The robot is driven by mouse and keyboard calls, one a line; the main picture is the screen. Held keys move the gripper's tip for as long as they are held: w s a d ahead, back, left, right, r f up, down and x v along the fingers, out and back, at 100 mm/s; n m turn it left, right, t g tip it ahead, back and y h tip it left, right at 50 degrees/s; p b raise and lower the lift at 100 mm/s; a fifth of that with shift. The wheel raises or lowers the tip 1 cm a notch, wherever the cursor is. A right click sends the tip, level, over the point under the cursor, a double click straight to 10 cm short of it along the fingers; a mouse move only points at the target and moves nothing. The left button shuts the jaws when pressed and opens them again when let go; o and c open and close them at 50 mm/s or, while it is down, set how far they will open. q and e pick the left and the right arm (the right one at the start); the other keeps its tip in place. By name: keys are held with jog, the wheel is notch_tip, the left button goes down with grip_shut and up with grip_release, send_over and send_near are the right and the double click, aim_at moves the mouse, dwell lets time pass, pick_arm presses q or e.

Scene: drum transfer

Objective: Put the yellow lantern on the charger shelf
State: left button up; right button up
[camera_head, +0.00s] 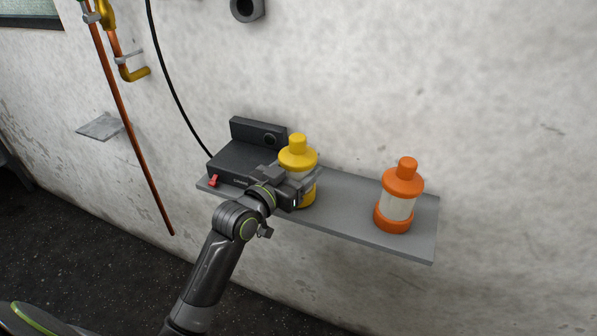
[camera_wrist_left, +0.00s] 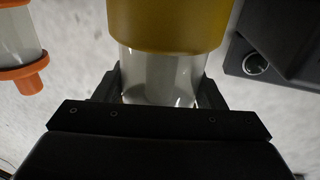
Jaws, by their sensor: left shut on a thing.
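The yellow lantern (camera_head: 297,158), with a yellow cap and base and a clear middle, is upright in the head view, over the grey shelf (camera_head: 345,220) just right of the black charger (camera_head: 240,158). My left gripper (camera_head: 303,187) is shut on its clear middle part. In the left wrist view the lantern (camera_wrist_left: 165,25) sits between the fingers (camera_wrist_left: 160,88), with the charger (camera_wrist_left: 280,40) apart at the right. I cannot tell whether the lantern's base touches the shelf. My right gripper is not in view.
An orange lantern (camera_head: 399,198) stands toward the right end of the shelf, with bare shelf between it and the yellow one. A red piece (camera_head: 213,180) is at the charger's front left. A black cable (camera_head: 172,85) and a copper pipe (camera_head: 135,140) run along the wall.

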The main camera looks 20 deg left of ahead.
pick_arm(q)
jog(key=shift+f, duration=0.2)
jog(key=shift+f, duration=0.2)
jog(key=o, duration=1.2)
jog(key=shift+o, duration=0.2)
jog(key=shift+r, duration=0.2)
jog(key=b+v, duration=0.1)
jog(key=v, duration=1.1)
